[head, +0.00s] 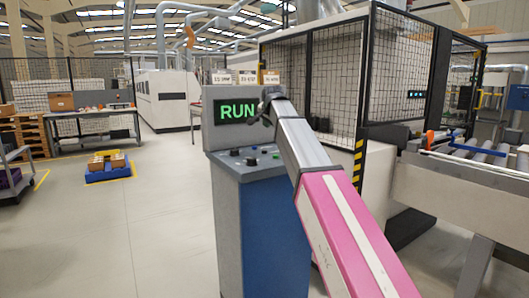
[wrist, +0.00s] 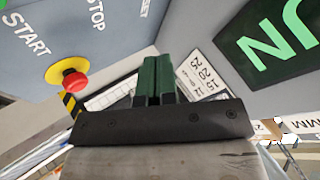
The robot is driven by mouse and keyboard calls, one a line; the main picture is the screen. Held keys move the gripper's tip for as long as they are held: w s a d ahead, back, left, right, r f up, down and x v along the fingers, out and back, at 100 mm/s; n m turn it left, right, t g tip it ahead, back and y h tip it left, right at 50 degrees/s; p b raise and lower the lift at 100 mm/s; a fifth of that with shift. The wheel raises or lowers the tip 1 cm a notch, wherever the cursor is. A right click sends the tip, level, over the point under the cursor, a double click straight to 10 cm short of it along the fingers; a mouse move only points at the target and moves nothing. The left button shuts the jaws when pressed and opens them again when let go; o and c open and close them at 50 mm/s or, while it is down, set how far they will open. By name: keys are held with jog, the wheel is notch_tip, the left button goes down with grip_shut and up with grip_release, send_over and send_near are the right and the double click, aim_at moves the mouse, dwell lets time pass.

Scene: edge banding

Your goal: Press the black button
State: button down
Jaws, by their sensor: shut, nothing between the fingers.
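The grey and blue control console (head: 262,235) stands in the middle of the head view. I cannot tell which dark one is the black button. My gripper (head: 266,104) is above the panel, in front of the right part of the RUN display. In the wrist view my gripper's dark green fingers (wrist: 155,72) are together and empty. A red mushroom button (wrist: 72,80) on a yellow base sits to their left; no black button is clear there.
The green RUN display (head: 237,110) rises behind the panel, close to my gripper. A mesh-fenced machine (head: 335,75) stands behind and to the right, with a roller conveyor (head: 480,155) at far right. Open floor (head: 165,215) lies left of the console.

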aim_at(264, 151)
jog(key=shift+s+a+r, duration=0.1)
jog(key=shift+a+r, duration=0.05)
jog(key=shift+a, duration=0.3)
jog(key=shift+f, duration=5.25)
jog(key=shift+r, duration=0.9)
